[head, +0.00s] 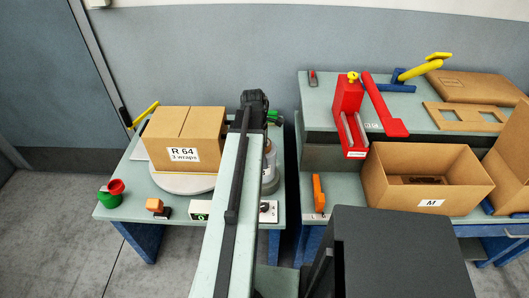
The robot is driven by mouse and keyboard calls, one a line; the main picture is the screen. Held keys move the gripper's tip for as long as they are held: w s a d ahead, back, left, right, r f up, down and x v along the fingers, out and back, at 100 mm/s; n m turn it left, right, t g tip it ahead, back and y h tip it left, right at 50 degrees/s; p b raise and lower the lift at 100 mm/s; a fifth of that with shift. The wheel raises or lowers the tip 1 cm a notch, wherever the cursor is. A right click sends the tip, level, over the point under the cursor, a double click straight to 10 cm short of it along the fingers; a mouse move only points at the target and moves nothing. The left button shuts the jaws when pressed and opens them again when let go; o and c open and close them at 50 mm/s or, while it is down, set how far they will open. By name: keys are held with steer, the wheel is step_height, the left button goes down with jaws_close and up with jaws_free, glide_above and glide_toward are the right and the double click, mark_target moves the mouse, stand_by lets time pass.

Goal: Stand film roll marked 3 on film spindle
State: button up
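My arm reaches forward from the bottom centre, and the black end of my gripper (255,103) is over the back right of the left table. Its fingers are hidden from this angle, so I cannot see whether it is open or shut or holds anything. A grey, round, upright thing (270,170) shows partly behind my arm, just right of it. It may be a film roll or part of the spindle. I see no readable 3 on it. No bare film spindle can be told apart, as my arm covers that area.
A carton (184,139) marked R 64, 3 wraps stands on a round turntable (179,183) at left. Red and green pieces (112,191) lie at the left table's front. On the right are an open box (427,178) marked M and a red holder (351,115).

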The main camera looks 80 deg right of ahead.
steer(key=shift+f, duration=0.2)
steer(key=o, duration=1.7)
steer(key=shift+o, duration=0.2)
steer(key=r+p, duration=0.5)
steer(key=w+r+p, duration=0.1)
steer(key=r+p, duration=0.1)
steer(key=shift+a+r, duration=0.1)
steer(key=shift+r, duration=0.3)
steer(key=r+p, duration=0.4)
steer(key=w+r+p, duration=0.1)
steer(key=r+p, duration=0.1)
steer(key=shift+f, duration=0.1)
